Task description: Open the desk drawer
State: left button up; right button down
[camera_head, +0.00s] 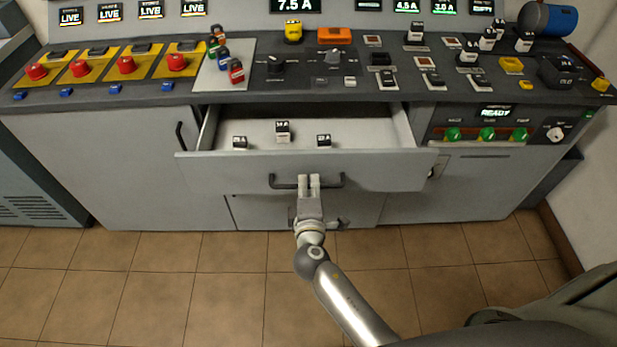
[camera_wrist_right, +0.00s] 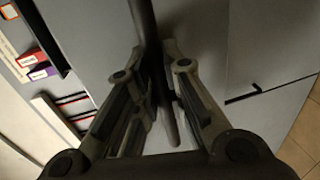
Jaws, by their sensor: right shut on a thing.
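The desk drawer (camera_head: 225,168) is pulled out from the grey desk in the head view, and its inside shows. Several small labelled blocks, one of them a white-and-black block (camera_head: 283,131), stand in it. A dark bar handle (camera_head: 334,182) is on the drawer front. My right gripper (camera_head: 308,184) is shut on the handle near its middle. In the right wrist view the dark handle (camera_wrist_right: 147,25) runs between the fingers of my right gripper (camera_wrist_right: 150,70). My left gripper is not in view.
The desk top carries red push buttons (camera_head: 127,65), switches and a pale tray with coloured blocks (camera_head: 236,72). A door with a dark handle (camera_head: 180,136) is left of the drawer. The tiled floor (camera_head: 190,290) in front is clear at left.

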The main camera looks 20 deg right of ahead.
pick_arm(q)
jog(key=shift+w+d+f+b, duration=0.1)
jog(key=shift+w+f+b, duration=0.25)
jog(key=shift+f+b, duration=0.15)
pick_arm(e)
jog(key=f+v, duration=0.1)
jog(key=v, duration=0.5)
jog(key=shift+s+f, duration=0.2)
jog(key=shift+s, duration=0.05)
jog(key=c, duration=1.5)
grip_release()
jog(key=shift+a, duration=0.1)
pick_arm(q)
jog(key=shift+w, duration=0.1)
pick_arm(e)
jog(key=v, duration=1.2)
